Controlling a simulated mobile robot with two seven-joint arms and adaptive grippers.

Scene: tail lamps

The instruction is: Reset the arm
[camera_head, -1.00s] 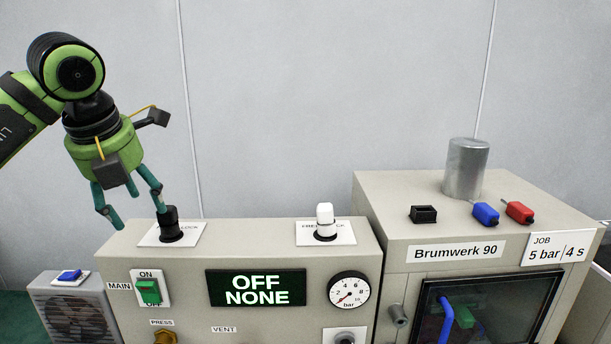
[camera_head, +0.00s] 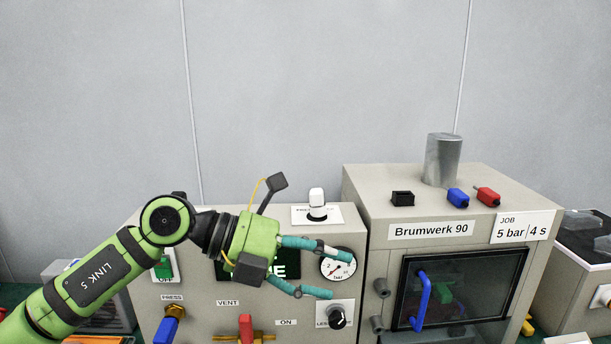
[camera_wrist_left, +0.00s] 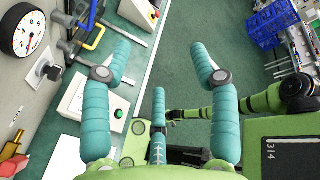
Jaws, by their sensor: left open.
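My left gripper (camera_head: 334,274) reaches in from the left in front of the control panel, with its teal fingers spread apart and pointing right. Nothing is between its fingers. It covers most of the green display and part of the main switch area. Its fingertips appear over the gauge (camera_head: 340,266) and near the black knob (camera_head: 337,317); I cannot tell whether they touch. In the left wrist view the open fingers (camera_wrist_left: 160,62) show over the green floor, with the gauge (camera_wrist_left: 28,33) to the left. My right gripper is not in view.
The Brumwerk machine (camera_head: 430,230), with a blue door handle (camera_head: 421,301), stands to the right. On it are a metal cylinder (camera_head: 443,160), a black socket (camera_head: 403,198), a blue plug (camera_head: 458,198) and a red plug (camera_head: 488,196). A white knob (camera_head: 317,204) tops the panel.

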